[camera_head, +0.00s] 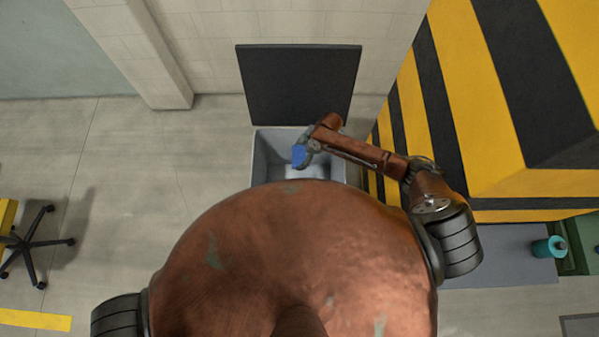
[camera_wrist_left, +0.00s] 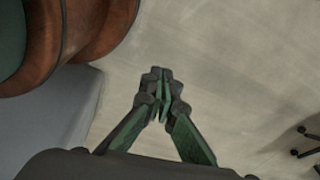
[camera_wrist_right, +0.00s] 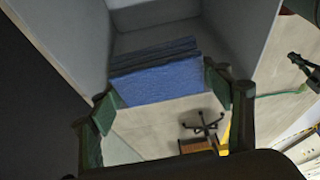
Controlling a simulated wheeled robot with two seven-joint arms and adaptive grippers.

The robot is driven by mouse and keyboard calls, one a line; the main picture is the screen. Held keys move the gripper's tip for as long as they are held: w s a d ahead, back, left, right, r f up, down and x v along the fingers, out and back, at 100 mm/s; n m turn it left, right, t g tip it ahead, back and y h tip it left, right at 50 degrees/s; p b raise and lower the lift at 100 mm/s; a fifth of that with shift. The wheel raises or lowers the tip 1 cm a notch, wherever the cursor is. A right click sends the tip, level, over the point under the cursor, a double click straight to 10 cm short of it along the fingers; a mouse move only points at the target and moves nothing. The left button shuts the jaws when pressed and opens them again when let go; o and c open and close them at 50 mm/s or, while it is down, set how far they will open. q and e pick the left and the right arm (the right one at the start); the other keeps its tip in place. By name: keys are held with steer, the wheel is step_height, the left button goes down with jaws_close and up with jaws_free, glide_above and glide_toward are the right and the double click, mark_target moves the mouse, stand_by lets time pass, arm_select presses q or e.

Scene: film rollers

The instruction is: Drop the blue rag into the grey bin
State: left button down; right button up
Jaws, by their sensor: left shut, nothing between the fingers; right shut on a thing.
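The blue rag (camera_head: 299,155) is held over the opening of the grey bin (camera_head: 261,160) in the head view. My right gripper (camera_head: 303,150) is shut on it. In the right wrist view the rag (camera_wrist_right: 158,80) is a folded blue slab between the two fingers, with the pale grey bin walls (camera_wrist_right: 242,35) around and beyond it. My left gripper (camera_wrist_left: 160,80) is shut and empty above the floor in the left wrist view; it does not show in the head view. My own body hides the near side of the bin.
A dark panel (camera_head: 298,85) stands upright behind the bin at the tiled wall. A yellow and black striped block (camera_head: 480,100) rises close on the right. A teal cylinder (camera_head: 548,247) stands on a grey surface at the right. The floor to the left is clear up to a chair base (camera_head: 32,243).

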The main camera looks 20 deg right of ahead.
steer(key=shift+w+d+f+b, duration=0.1)
steer(key=shift+f+b, duration=0.2)
step_height(320, 180, down, 5)
steer(key=b, duration=0.4)
steer(key=shift+r, duration=0.2)
arm_select(q)
steer(key=f, duration=0.2)
steer(key=s+f, duration=0.1)
steer(key=f, duration=0.2)
steer(key=shift+d+f+b, duration=0.1)
steer(key=shift+f+b, duration=0.05)
steer(key=shift+b, duration=0.25)
arm_select(e)
steer(key=shift+f, duration=0.35)
steer(key=o, duration=1.2)
steer(key=shift+r, duration=0.2)
arm_select(q)
steer(key=shift+s, duration=0.15)
arm_select(e)
step_height(320, 180, up, 10)
steer(key=shift+f, duration=0.2)
